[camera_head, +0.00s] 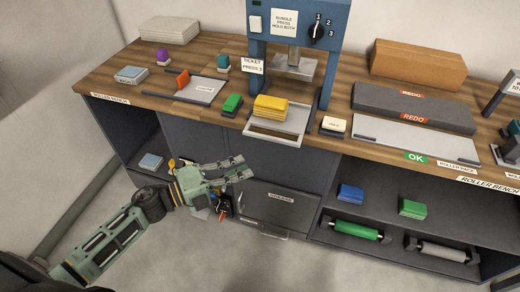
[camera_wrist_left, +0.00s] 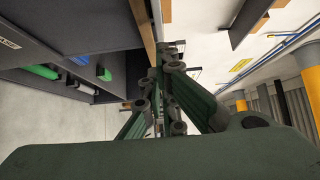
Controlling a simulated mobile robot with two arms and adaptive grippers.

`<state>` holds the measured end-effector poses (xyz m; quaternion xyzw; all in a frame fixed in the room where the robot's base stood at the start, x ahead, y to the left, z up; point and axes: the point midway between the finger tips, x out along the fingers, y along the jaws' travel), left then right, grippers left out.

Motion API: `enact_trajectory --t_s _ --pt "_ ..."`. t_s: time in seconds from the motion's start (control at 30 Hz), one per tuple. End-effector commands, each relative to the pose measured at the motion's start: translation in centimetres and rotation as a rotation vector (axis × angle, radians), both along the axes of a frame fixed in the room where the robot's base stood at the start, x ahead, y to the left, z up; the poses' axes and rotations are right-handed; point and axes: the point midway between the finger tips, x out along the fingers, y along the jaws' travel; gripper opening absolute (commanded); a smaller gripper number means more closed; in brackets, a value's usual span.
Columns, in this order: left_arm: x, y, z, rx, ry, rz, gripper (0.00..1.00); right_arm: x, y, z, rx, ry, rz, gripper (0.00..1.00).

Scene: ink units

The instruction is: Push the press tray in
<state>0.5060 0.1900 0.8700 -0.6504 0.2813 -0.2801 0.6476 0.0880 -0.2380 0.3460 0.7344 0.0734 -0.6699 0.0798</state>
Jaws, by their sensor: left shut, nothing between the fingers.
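The press tray (camera_head: 294,121) is silver and sticks out past the front edge of the bench under the blue press (camera_head: 298,12) in the head view. A yellow stack (camera_head: 270,108) lies on it, towards its back. My left gripper (camera_head: 250,168) is shut and empty. In the head view it shows below and left of the tray's front edge, in front of the cabinet and apart from the tray. It also shows in the left wrist view (camera_wrist_left: 168,52), where I cannot make out the tray. My right gripper is not in view.
A green block (camera_head: 232,104) sits left of the tray and a small cream-topped block (camera_head: 333,124) sits right of it. A drawer with a handle (camera_head: 278,205) is below. The wooden bench (camera_head: 130,70) runs across. Open shelves lie at lower right.

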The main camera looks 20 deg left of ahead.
Motion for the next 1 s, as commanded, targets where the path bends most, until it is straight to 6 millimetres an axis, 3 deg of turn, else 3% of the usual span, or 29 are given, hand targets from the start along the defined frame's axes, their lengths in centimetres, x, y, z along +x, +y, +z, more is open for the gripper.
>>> enact_trajectory --t_s 0.27,0.53,1.0 --pt "4.1 -4.5 0.5 -0.001 -0.005 -0.003 0.0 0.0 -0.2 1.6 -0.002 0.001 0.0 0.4" --pt "7.4 -4.3 0.1 0.002 -0.002 -0.002 0.0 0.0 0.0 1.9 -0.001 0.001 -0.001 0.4" --pt "8.0 -4.3 0.0 0.003 -0.004 -0.003 0.0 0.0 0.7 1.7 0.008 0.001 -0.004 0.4"
